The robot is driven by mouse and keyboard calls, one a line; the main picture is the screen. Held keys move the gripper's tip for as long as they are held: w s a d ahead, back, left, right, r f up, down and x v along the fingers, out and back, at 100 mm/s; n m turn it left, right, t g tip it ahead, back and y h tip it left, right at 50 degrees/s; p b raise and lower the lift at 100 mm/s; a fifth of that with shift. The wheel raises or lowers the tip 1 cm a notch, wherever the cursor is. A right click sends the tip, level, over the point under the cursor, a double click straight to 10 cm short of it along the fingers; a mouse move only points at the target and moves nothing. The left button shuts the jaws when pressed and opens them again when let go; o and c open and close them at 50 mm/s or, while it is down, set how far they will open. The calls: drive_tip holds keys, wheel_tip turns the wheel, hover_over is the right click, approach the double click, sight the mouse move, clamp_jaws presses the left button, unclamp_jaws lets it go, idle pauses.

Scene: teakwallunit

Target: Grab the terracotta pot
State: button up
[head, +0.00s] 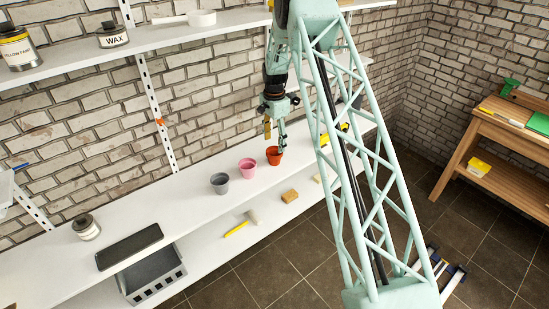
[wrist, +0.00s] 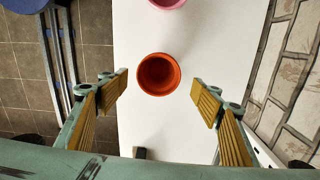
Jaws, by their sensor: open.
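The terracotta pot (head: 274,156) is orange and stands upright on the white shelf, at the right end of a row of pots. In the wrist view the pot (wrist: 158,74) is seen from above, open and empty, a little ahead of the fingertips and roughly centred between them. My gripper (head: 275,138) hangs just above the pot in the head view. Its two padded fingers are spread wide in the wrist view (wrist: 160,88), with nothing between them. I see no contact with the pot.
A pink pot (head: 247,168) stands close to the left of the terracotta pot, and a grey pot (head: 220,183) is further left. A brown block (head: 290,196) and a yellow-handled tool (head: 240,225) lie on the lower shelf. The brick wall (head: 205,110) rises behind.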

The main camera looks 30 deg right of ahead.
sight(274, 151)
drive_tip(key=shift+f, duration=0.5)
drive_tip(key=shift+f, duration=0.15)
drive_tip(key=shift+s+f+p, duration=0.1)
drive_tip(key=shift+f+p, duration=0.25)
drive_tip(key=shift+f, duration=2.05)
drive_tip(key=shift+c, duration=0.7)
drive_tip(key=c, duration=0.9)
drive_tip(key=shift+r, duration=0.1)
drive_tip(key=s+a+r, duration=0.1)
drive_tip(key=s+a, duration=0.1)
drive_tip(key=s, duration=0.3)
drive_tip(key=s+a+r+b, duration=0.1)
drive_tip(key=s+a+r, duration=0.1)
drive_tip(key=s, duration=0.3)
drive_tip(key=s+a+r+b, duration=0.1)
drive_tip(key=s, duration=0.4)
drive_tip(key=shift+a+r, duration=0.4)
